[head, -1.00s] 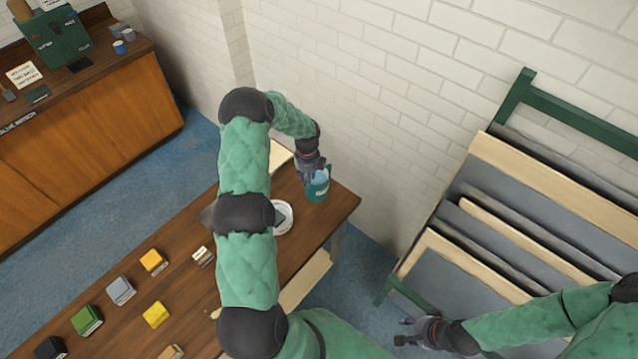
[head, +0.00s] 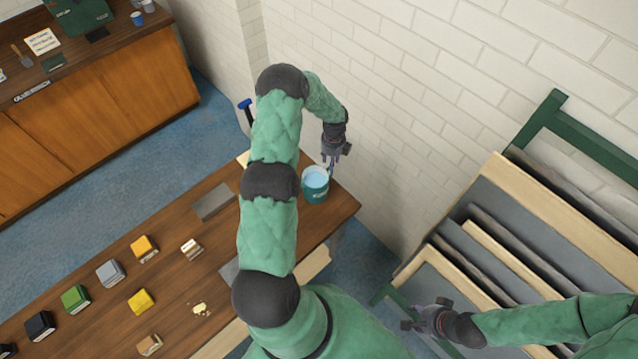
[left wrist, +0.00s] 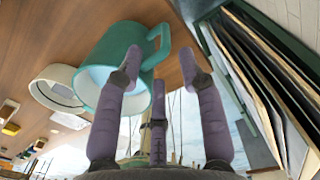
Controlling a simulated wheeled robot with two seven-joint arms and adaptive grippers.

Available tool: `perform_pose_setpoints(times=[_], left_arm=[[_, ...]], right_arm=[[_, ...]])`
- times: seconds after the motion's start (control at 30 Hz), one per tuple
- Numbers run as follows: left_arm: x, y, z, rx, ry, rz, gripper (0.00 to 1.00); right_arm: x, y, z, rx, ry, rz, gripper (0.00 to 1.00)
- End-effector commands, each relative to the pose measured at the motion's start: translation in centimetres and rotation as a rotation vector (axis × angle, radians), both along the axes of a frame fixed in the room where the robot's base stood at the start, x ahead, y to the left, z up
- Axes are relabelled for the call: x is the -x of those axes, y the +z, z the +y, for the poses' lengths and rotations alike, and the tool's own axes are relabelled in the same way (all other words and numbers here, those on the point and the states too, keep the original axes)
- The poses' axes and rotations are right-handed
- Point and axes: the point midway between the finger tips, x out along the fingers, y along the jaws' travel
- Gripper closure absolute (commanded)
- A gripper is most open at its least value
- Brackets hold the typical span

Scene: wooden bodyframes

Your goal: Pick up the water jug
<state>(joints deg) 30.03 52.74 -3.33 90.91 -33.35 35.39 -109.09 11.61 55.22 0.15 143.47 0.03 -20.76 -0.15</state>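The water jug (head: 316,192), a teal mug-like vessel with pale blue water inside, stands upright near the table's far right end. My left gripper (head: 335,158) is just beyond it, beside the wall. In the left wrist view the jug (left wrist: 118,55) has its handle (left wrist: 162,45) toward the gap between my spread fingers (left wrist: 160,70). One finger overlaps the jug's rim in that view; I cannot tell whether it touches. The left gripper is open and empty. My right gripper (head: 424,318) is low at the right, apart from the jug; its finger opening is unclear.
The wooden table (head: 218,268) carries several coloured blocks. A white round dish (left wrist: 58,88) is beside the jug in the left wrist view. The brick wall (head: 415,140) is close behind my left gripper. A rack of panels (head: 500,235) stands at the right.

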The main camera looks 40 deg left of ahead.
Motion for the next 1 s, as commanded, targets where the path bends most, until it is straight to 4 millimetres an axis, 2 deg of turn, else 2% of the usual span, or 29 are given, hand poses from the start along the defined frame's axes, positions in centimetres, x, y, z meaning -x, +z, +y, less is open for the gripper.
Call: perform_pose_setpoints(times=[0.2, 0.47, 0.8, 1.0], left_arm=[[0.0, -2.4, 0.0, 0.0, 0.0, 0.0, 0.61], [-0.1, -3.5, 0.0, -0.001, 0.0, 0.0, 0.61], [-0.3, -7.0, -0.1, 0.0, 0.0, 0.001, 0.61], [-0.3, -7.9, -0.1, -0.002, -0.001, -0.002, 0.61]], right_arm=[[0.0, 0.5, 0.0, 0.0, 0.0, -0.001, 0.6], [-0.1, 1.0, 0.0, 0.0, 0.0, -0.001, 0.6], [-0.1, 2.5, 0.0, 0.0, 0.0, -0.001, 0.6], [-0.1, 2.6, 0.0, 0.0, 0.0, -0.001, 0.6]])
